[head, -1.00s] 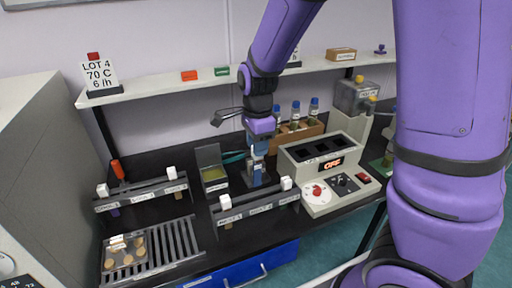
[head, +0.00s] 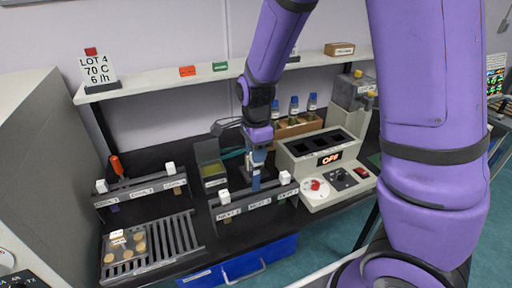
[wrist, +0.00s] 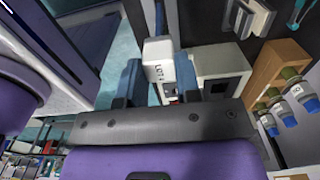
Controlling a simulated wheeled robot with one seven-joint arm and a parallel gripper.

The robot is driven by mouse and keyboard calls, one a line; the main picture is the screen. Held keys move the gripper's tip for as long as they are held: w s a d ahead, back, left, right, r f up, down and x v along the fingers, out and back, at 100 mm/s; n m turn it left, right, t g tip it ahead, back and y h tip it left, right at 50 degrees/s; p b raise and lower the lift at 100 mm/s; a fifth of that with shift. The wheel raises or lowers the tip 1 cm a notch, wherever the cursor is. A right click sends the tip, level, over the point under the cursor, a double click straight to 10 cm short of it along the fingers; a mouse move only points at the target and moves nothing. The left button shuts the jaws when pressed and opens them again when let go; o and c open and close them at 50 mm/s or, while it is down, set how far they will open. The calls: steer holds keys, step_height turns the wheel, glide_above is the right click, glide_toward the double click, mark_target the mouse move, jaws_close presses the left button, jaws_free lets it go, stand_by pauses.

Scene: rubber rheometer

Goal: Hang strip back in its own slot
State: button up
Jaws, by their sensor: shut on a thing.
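My gripper (head: 257,166) is over the middle of the front dark rack (head: 236,213), between the white tabs of the strips at its left (head: 225,197) and right (head: 285,177) ends. In the wrist view, my gripper (wrist: 158,82) has its blue fingers shut on a strip by its white tab (wrist: 158,60), which carries a small printed label that looks like "LOT 4". The strip's lower part is hidden by my fingers and the rack. I cannot tell whether it sits in a slot. The rack's front has label plates, too small to read surely.
A second rack (head: 140,190) at left holds strips. A grid tray (head: 175,235) with tan discs lies in front of it. An open-lidded box (head: 213,172) stands behind the front rack. A grey machine (head: 322,150) reading "OFF" and bottles (head: 294,108) stand at right.

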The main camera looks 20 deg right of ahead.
mark_target(256, 190)
steer(key=shift+f, duration=0.15)
stand_by(0.4)
steer(key=shift+f, duration=5.4)
steer(key=o, duration=1)
steer(key=shift+r, duration=3)
